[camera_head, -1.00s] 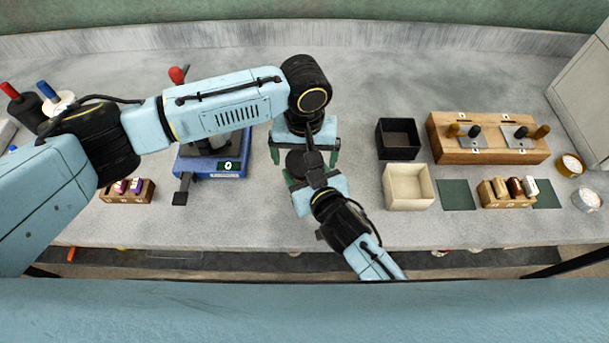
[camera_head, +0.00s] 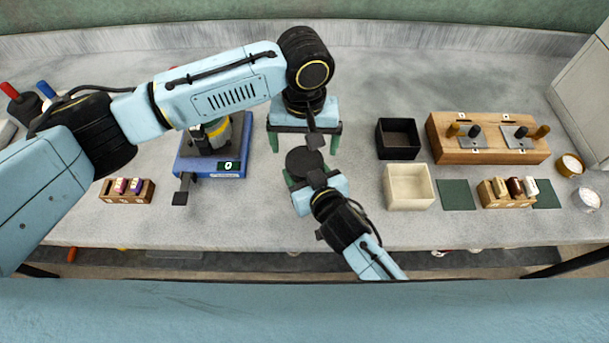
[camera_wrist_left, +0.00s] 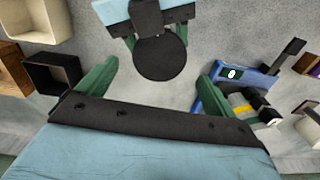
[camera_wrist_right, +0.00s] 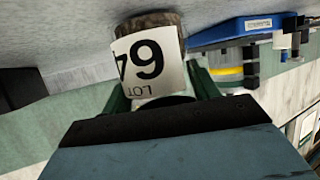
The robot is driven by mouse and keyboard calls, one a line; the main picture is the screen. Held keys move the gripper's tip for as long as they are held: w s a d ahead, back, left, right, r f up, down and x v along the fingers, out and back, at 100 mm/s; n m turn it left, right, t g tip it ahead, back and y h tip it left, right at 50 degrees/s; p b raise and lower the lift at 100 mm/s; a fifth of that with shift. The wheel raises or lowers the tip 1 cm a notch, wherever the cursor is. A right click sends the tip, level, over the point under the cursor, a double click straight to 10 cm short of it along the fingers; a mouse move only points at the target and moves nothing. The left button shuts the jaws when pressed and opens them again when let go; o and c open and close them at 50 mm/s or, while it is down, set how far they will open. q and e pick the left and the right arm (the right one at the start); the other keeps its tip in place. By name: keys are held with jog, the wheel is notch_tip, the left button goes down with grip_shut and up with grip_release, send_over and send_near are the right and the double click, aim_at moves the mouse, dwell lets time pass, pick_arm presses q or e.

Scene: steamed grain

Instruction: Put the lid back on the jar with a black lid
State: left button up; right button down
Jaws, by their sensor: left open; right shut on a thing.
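In the head view a round black lid (camera_head: 304,162) lies flat at the jaws of my right gripper (camera_head: 312,176). In the right wrist view this gripper is shut on a jar (camera_wrist_right: 150,62) with a white LOT label, shown upside down, and brown grainy content. The lid appears to sit on the jar, but its seam is hidden. My left gripper (camera_head: 305,142) is open and empty behind the lid, apart from it. The left wrist view shows the lid (camera_wrist_left: 160,57) beyond its spread green fingers.
A blue scale (camera_head: 208,166) with a yellow-banded item on it stands left of the grippers. A black box (camera_head: 398,139) and a cream box (camera_head: 409,187) stand to the right. A wooden block (camera_head: 490,151) with handled pieces is farther right. Bare counter lies between.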

aim_at(305, 161)
pick_arm(q)
notch_tip(305, 161, up, 2)
jog(key=n, duration=0.5)
jog(key=shift+d, duration=0.15)
jog(key=n, duration=0.2)
jog(key=r+n, duration=0.1)
jog(key=n, duration=0.1)
jog(key=shift+r+n, duration=0.2)
jog(key=shift+n, duration=0.1)
jog(key=shift+f, duration=4)
jog(key=c, duration=1)
jog(key=m, duration=0.9)
jog(key=shift+m, duration=0.4)
